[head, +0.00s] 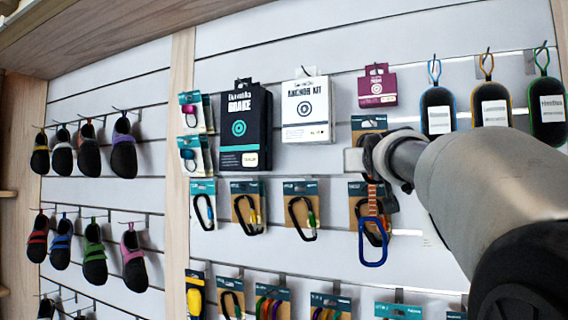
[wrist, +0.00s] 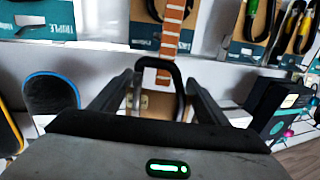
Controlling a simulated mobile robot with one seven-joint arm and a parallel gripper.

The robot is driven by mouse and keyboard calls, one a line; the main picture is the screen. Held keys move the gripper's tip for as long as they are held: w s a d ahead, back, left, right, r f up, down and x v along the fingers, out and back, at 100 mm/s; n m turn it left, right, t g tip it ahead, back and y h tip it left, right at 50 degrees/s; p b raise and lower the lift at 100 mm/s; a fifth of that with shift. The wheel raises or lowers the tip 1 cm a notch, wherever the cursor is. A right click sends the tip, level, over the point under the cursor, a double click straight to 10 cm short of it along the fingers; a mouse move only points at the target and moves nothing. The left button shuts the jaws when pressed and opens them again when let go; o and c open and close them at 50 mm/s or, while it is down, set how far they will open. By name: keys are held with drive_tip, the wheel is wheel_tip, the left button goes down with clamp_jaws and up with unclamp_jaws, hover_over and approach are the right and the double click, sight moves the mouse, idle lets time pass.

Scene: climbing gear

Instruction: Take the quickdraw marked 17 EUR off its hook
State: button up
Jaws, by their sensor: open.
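A quickdraw with an orange sling (head: 373,198) and a blue lower carabiner (head: 373,252) hangs on the panel in front of a brown card. The sling also shows in the wrist view (wrist: 171,35), with a dark carabiner (wrist: 160,63) at its end. My gripper (wrist: 162,92) is open, its two fingers on either side of that dark carabiner, apart from it as far as I can see. In the head view my wrist hides the quickdraw's top and its hook. I cannot read a 17 EUR mark in either view.
Carded carabiners (head: 302,218) hang left of the quickdraw, with another row below. A black brake box (head: 246,128), a white anchor kit box (head: 307,110) and a purple box (head: 377,87) hang above. Chalk-bag-like pouches (head: 437,108) hang at upper right, climbing shoes (head: 124,155) at left.

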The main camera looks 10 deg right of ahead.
sight(359, 133)
drive_tip(key=shift+w+d, duration=0.15)
drive_tip(key=shift+w, duration=0.2)
drive_tip(key=shift+s, duration=0.1)
drive_tip(key=c, duration=0.7)
drive_tip(key=shift+r, duration=0.15)
drive_tip(key=shift+c, duration=0.3)
drive_tip(key=shift+r, duration=0.2)
drive_tip(key=shift+s+a+r, duration=0.15)
drive_tip(key=shift+s+a, duration=0.3)
drive_tip(key=shift+s, duration=0.1)
drive_tip(key=shift+s+a, duration=0.1)
drive_tip(key=shift+s, duration=0.05)
drive_tip(key=shift+s+a+r+b, duration=0.15)
drive_tip(key=shift+s+a+b, duration=0.35)
drive_tip(key=shift+s, duration=0.3)
